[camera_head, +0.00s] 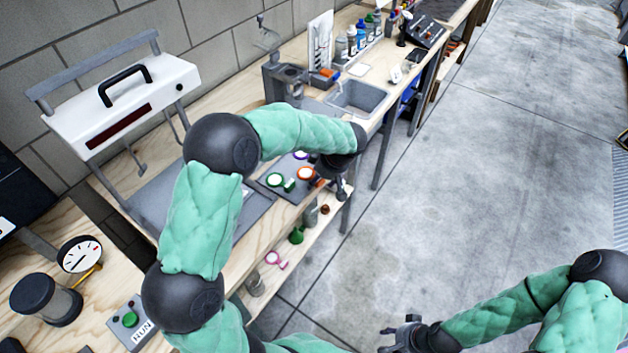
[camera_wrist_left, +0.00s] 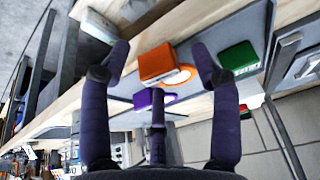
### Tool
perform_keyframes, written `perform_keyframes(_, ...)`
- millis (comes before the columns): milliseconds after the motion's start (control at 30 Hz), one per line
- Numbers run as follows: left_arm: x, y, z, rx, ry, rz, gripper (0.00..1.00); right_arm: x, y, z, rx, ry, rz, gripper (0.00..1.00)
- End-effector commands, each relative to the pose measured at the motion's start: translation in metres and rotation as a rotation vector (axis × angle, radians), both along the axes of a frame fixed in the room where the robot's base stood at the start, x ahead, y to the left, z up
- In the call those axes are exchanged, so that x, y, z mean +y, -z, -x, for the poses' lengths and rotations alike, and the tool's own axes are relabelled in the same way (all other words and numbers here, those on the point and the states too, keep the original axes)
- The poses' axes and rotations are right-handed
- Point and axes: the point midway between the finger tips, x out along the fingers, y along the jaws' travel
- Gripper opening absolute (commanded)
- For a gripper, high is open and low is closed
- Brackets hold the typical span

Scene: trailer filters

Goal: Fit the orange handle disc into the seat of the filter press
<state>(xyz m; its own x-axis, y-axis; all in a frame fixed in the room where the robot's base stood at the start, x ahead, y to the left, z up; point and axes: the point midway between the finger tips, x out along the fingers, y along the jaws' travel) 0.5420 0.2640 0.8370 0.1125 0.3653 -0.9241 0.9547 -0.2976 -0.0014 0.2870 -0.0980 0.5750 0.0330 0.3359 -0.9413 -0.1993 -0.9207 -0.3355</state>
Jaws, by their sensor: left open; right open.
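The orange handle disc (camera_head: 306,173) lies on a grey tray on the bench, between other coloured discs. In the left wrist view, its block-shaped orange handle (camera_wrist_left: 158,63) and pale round base lie between the spread fingers of my left gripper (camera_wrist_left: 160,56). The fingers are open and look apart from the handle. In the head view, my left gripper (camera_head: 336,182) is just right of the disc, partly hidden by its own wrist. My right gripper (camera_head: 398,334) is open and empty over the floor. I cannot tell for sure which machine is the filter press.
A green disc (camera_head: 275,180) and a purple disc (camera_head: 300,155) lie close to the orange one. A white machine with a black handle (camera_head: 125,95) stands at the left. A grey device (camera_head: 287,78) and a sink (camera_head: 357,98) are farther along. Open floor lies to the right.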

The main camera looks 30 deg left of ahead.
Motion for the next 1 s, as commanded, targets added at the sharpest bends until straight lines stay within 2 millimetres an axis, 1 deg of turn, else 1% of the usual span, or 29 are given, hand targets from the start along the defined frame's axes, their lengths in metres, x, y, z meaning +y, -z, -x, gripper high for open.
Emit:
perform_keyframes(167, 0.0, -0.001, 0.0, -0.001, -0.001, 0.0, 0.63, 0.0, -0.001, 0.0, 0.0, 0.0, 0.0, 0.44)
perform_keyframes(200, 0.0, -0.001, 0.0, -0.001, -0.001, 0.0, 0.57, 0.0, -0.001, 0.0, 0.0, 0.0, 0.0, 0.44)
perform_keyframes(267, 0.0, -0.001, 0.0, -0.001, -0.001, 0.0, 0.4, 0.0, -0.001, 0.0, 0.0, 0.0, 0.0, 0.44)
perform_keyframes(300, 0.0, -0.001, 0.0, -0.001, -0.001, 0.0, 0.29, 0.0, -0.001, 0.0, 0.0, 0.0, 0.0, 0.44)
perform_keyframes(400, 0.0, -0.001, 0.0, -0.001, 0.0, 0.0, 0.05, 0.0, -0.001, 0.0, 0.0, 0.0, 0.0, 0.44)
perform_keyframes(800, 0.0, -0.002, 0.0, -0.001, -0.001, 0.0, 0.04, 0.0, -0.001, 0.0, 0.0, 0.0, 0.0, 0.44)
perform_keyframes(933, 0.0, -0.009, -0.001, -0.002, 0.0, 0.0, 0.04, 0.0, -0.004, 0.0, 0.0, 0.0, 0.0, 0.44)
perform_keyframes(1000, 0.0, -0.015, -0.001, -0.003, 0.001, 0.0, 0.04, 0.0, -0.006, 0.0, 0.0, 0.0, 0.0, 0.44)
